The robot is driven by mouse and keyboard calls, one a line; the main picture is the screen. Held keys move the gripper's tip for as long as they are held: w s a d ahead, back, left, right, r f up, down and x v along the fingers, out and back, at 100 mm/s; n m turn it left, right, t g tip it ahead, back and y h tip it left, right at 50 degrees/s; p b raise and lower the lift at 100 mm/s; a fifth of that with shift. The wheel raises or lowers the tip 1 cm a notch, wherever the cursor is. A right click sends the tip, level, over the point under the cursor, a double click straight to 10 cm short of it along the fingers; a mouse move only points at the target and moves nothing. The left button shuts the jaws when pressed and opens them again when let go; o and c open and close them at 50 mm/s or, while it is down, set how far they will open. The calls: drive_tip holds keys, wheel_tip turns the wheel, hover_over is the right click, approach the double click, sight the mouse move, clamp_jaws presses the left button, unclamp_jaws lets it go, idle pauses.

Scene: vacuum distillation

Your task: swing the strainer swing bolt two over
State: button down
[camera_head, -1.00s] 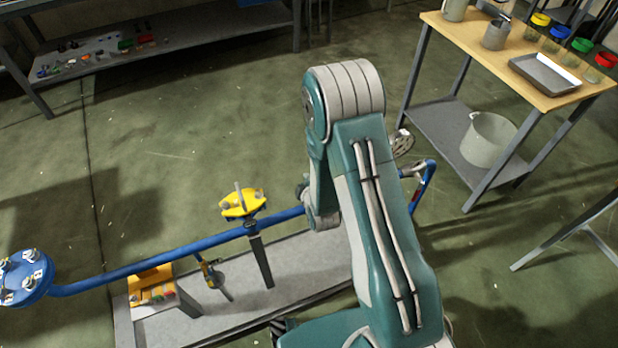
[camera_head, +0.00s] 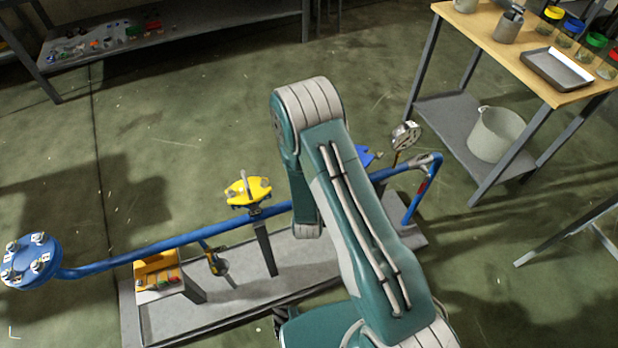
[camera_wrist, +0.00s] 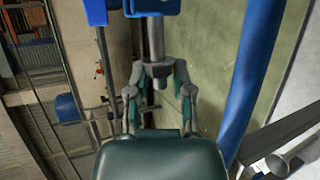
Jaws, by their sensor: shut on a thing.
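In the wrist view, my gripper (camera_wrist: 159,84) has its two teal-tipped fingers shut on a grey swing bolt (camera_wrist: 155,40). The bolt's wider nut-like end sits between the fingers, and its shank runs up to a blue lug (camera_wrist: 152,7). A second blue lug (camera_wrist: 96,12) is to the left. In the head view, my arm hides the gripper and the bolt. Part of a blue body (camera_head: 366,155), probably the strainer, shows just right of the arm. A grey round disc (camera_head: 405,134), perhaps its cover, stands tilted beside it. The bolt's number cannot be read.
A blue pipe (camera_head: 150,250) runs from a bolted blue flange (camera_head: 30,262) past a yellow clamp-like part (camera_head: 248,191) and behind my arm. A wooden-topped table (camera_head: 483,40) stands at right.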

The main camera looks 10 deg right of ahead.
drive_tip(key=shift+a, duration=0.1)
drive_tip(key=c, duration=0.7)
unclamp_jaws()
drive_tip(key=shift+a, duration=0.1)
drive_tip(key=shift+c, duration=0.2)
drive_tip(key=v, duration=1.2)
drive_tip(key=shift+w+f, duration=0.1)
